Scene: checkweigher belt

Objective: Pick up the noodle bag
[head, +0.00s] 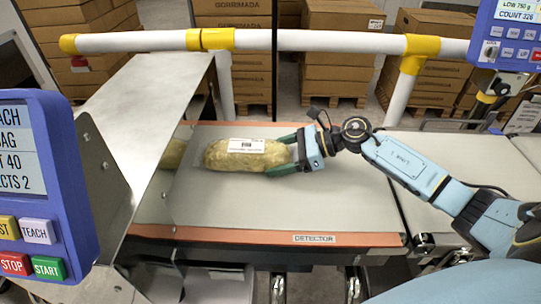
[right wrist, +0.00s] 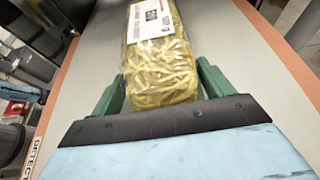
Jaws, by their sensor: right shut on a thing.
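The noodle bag (head: 228,155) is a clear bag of yellow noodles with a white label, lying lengthwise on the belt (head: 290,215) in the head view. My right gripper (head: 284,154) has its green fingers on either side of the bag's right end, shut on it. In the right wrist view the bag (right wrist: 158,60) runs away from the gripper (right wrist: 160,90), its near end between the two fingers. The bag appears to rest on the belt; I cannot tell if it is lifted. My left gripper is not in view.
A slanted metal plate (head: 140,110) stands left of the bag. A white and yellow rail (head: 290,40) runs behind the belt. Blue control panels stand at the left (head: 45,185) and upper right (head: 508,30). The belt in front of the bag is clear.

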